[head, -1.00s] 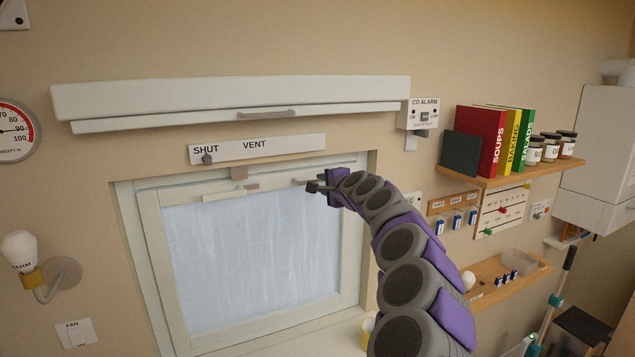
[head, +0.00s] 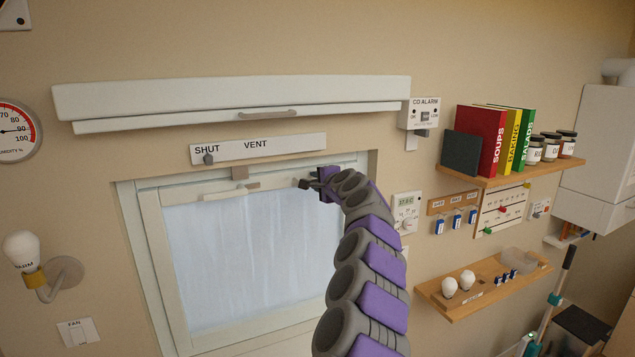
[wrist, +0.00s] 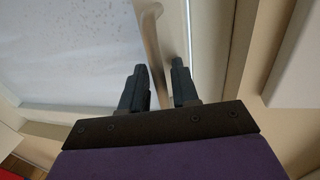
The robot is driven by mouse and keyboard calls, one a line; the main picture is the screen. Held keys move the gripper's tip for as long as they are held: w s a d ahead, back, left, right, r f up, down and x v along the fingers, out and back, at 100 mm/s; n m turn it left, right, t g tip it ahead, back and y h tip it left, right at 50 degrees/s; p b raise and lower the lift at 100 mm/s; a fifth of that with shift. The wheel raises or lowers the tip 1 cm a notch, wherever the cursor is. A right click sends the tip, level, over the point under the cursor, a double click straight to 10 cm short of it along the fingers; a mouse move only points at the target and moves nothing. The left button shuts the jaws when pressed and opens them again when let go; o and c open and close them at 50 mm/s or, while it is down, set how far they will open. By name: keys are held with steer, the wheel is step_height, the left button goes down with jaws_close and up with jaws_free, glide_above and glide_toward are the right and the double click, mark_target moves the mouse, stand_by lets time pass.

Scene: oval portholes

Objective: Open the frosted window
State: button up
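The frosted window (head: 250,258) is a pale frosted pane in a cream frame, and it also shows in the wrist view (wrist: 70,45). I cannot tell whether its sash stands off the frame. My gripper (head: 308,183) is at the upper right of the sash. In the wrist view my gripper (wrist: 161,88) has its dark fingers apart, with a slim metal window handle (wrist: 153,42) running between them. I see no clear contact on both sides. A pale latch bar (head: 230,192) lies on the sash's top rail.
A SHUT/VENT plate (head: 258,148) with a small knob is above the window, below a white blind box (head: 230,97). A thermostat (head: 406,212), book shelf (head: 510,173) and lower bulb shelf (head: 480,285) are on the right. A wall bulb (head: 22,250) is on the left.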

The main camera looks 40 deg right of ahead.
steer(key=shift+c, duration=0.4)
jaws_close()
steer(key=shift+f, duration=0.1)
